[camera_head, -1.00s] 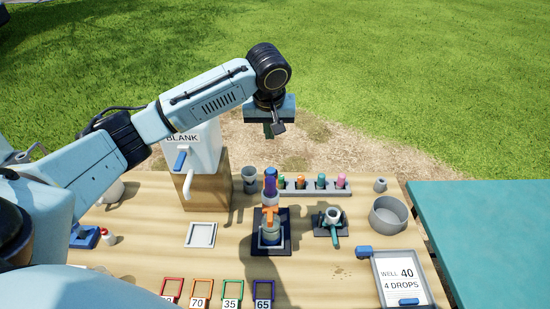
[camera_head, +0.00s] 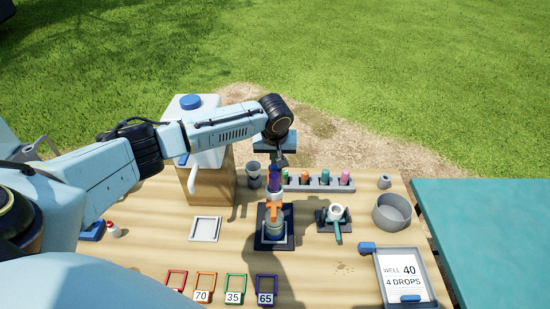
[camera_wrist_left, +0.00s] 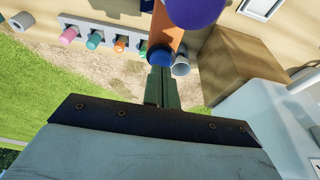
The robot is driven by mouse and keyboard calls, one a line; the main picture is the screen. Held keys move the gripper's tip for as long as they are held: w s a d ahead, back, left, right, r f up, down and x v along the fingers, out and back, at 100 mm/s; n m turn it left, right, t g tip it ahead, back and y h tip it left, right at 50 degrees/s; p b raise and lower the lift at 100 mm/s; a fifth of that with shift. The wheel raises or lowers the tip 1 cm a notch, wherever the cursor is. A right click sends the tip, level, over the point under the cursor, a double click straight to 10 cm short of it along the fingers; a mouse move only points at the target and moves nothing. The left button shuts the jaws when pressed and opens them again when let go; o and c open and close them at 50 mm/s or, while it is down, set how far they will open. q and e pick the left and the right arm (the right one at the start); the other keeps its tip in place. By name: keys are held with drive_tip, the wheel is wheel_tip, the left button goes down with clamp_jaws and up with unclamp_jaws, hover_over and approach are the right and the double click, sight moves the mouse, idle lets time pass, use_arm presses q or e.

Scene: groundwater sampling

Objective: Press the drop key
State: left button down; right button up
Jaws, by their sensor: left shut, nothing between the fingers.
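A dropper stand (camera_head: 274,226) is in the middle of the table, with an orange bracket and a purple upright top (camera_head: 275,183). In the left wrist view a purple rounded top (camera_wrist_left: 195,8), an orange part (camera_wrist_left: 167,34) and a blue end (camera_wrist_left: 159,57) show close ahead of the fingers. I cannot tell for sure which part is the drop key. My left gripper (camera_head: 281,161) is shut and empty, pointing down just above and behind the purple top. Its green fingers (camera_wrist_left: 161,76) appear very near the blue end; contact cannot be told. My right gripper is not in view.
A white jug (camera_head: 205,152) on a wooden block (camera_head: 215,185) stands left. A grey cup (camera_head: 254,176) and a rack of coloured vials (camera_head: 325,184) stand behind. A small valve stand (camera_head: 335,218), grey bowl (camera_head: 392,211) and card reading "WELL 40, 4 DROPS" (camera_head: 402,272) are right.

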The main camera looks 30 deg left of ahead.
sight(274, 168)
use_arm(q)
drive_tip(key=shift+f, duration=0.4)
drive_tip(key=shift+f, duration=0.1)
drive_tip(key=shift+s+f+p, duration=0.1)
drive_tip(key=shift+f+p, duration=0.3)
drive_tip(key=shift+f, duration=0.25)
drive_tip(key=shift+s+d+f, duration=0.1)
drive_tip(key=shift+s+f, duration=0.15)
drive_tip(key=shift+f, duration=0.1)
drive_tip(key=shift+r, duration=0.1)
drive_tip(key=r+p, duration=0.1)
drive_tip(key=p, duration=0.1)
drive_tip(key=r+p, duration=0.4)
drive_tip(key=shift+w+r, duration=0.25)
drive_tip(key=v, duration=0.9)
drive_tip(key=shift+r+b, duration=0.35)
drive_tip(key=shift+b, duration=0.05)
